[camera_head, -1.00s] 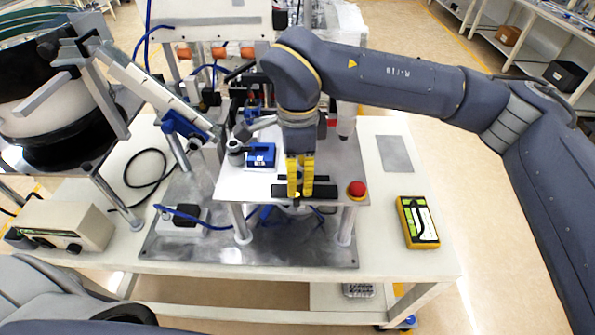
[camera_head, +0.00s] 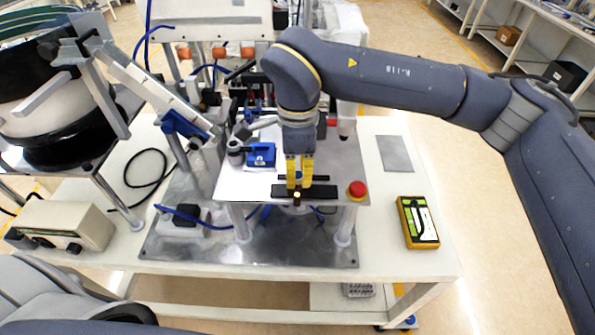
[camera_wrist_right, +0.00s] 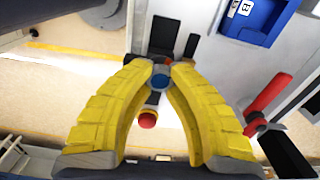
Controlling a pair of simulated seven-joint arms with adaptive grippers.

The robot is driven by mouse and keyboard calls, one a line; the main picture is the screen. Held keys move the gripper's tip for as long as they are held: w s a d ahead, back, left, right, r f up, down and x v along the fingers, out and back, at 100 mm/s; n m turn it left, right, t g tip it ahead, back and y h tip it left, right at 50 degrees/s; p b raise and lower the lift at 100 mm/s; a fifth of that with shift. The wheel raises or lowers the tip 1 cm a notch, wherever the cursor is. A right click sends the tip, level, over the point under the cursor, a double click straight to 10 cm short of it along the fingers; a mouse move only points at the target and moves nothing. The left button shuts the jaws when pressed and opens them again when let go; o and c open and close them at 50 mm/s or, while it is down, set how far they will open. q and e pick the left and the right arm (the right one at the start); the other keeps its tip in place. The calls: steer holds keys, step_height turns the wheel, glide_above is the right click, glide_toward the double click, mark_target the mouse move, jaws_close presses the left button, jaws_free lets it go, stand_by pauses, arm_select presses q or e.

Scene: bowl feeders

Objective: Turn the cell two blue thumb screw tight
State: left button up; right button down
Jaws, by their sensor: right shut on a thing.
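The blue thumb screw (camera_wrist_right: 160,80) shows between the yellow fingertips of my right gripper (camera_wrist_right: 161,70) in the right wrist view. The gripper is shut on it. In the head view my right gripper (camera_head: 299,183) points down over the white plate, at the black fixture bars (camera_head: 322,194). A bit of the blue screw (camera_head: 298,176) shows between the fingers there. The fingers hide much of the screw, and its seating cannot be told. My left gripper is out of view.
A blue block (camera_head: 261,154) sits left of the gripper. A red button (camera_head: 357,189) stands close on the right. A small brass-coloured knob (camera_head: 297,197) is in front of the fingers. A yellow handheld device (camera_head: 418,222) lies farther right on the bench.

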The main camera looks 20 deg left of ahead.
mark_target(298, 175)
steer(key=m, duration=0.4)
steer(key=shift+m, duration=1.6)
steer(key=c, duration=1.1)
jaws_free()
steer(key=shift+r, duration=0.1)
step_height(298, 175, up, 12)
